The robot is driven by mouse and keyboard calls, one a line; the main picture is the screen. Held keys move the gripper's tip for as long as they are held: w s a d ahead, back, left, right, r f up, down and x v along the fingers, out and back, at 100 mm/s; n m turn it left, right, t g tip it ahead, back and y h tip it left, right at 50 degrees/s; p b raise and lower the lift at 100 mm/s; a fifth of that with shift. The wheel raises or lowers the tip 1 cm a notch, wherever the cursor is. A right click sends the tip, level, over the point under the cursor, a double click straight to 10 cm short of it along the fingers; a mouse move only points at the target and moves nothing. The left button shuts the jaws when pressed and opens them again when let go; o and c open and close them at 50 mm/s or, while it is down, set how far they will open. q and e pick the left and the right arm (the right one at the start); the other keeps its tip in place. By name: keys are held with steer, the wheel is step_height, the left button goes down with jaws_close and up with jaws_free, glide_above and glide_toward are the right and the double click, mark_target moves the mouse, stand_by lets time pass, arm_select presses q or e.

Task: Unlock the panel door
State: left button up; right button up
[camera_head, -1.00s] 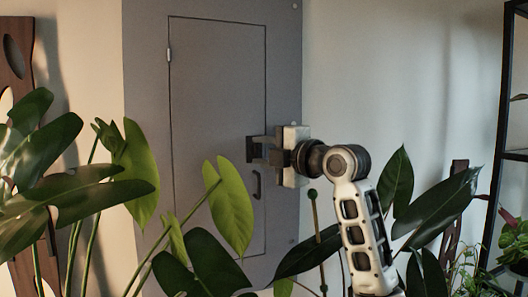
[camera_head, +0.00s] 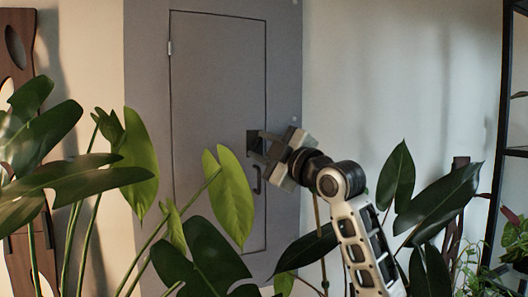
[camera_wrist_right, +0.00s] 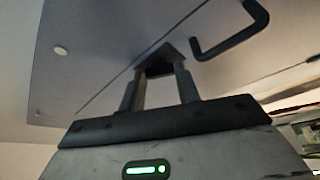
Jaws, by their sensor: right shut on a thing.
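The grey panel door (camera_head: 215,90) is closed and flush in its grey panel (camera_head: 285,60). A small dark lock piece (camera_head: 253,141) sits at its right edge, above a dark bar handle (camera_head: 258,180). My right gripper (camera_head: 262,146) reaches in from the right, tilted, with its fingertips at the lock piece. In the right wrist view, my two fingers (camera_wrist_right: 162,70) are shut on the dark lock piece (camera_wrist_right: 160,54), whose shape is mostly hidden between them. The handle (camera_wrist_right: 235,40) is apart from the fingers there. My left gripper is not in view.
Large-leaved plants (camera_head: 205,255) stand in front of the panel's lower part. More dark leaves (camera_head: 440,205) are right of my right arm. A black shelf (camera_head: 505,130) stands at the far right. The wall between panel and shelf is bare.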

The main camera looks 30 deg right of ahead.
steer(key=m+h, duration=0.1)
steer(key=m, duration=0.1)
steer(key=m+t, duration=0.1)
steer(key=m, duration=0.1)
steer(key=m+h, duration=0.1)
steer(key=m, duration=0.2)
steer(key=shift+a+f+t+h, duration=0.2)
steer(key=shift+a+t+h, duration=0.1)
steer(key=shift+t, duration=0.1)
steer(key=m+h+p, duration=0.1)
steer(key=m+h, duration=0.1)
steer(key=m, duration=0.2)
steer(key=m+h, duration=0.2)
steer(key=m, duration=0.2)
steer(key=shift+w+a+m+h+p, duration=0.1)
steer(key=shift+m+h+p, duration=0.2)
steer(key=shift+p, duration=0.05)
steer(key=shift+m, duration=0.4)
steer(key=o, duration=1)
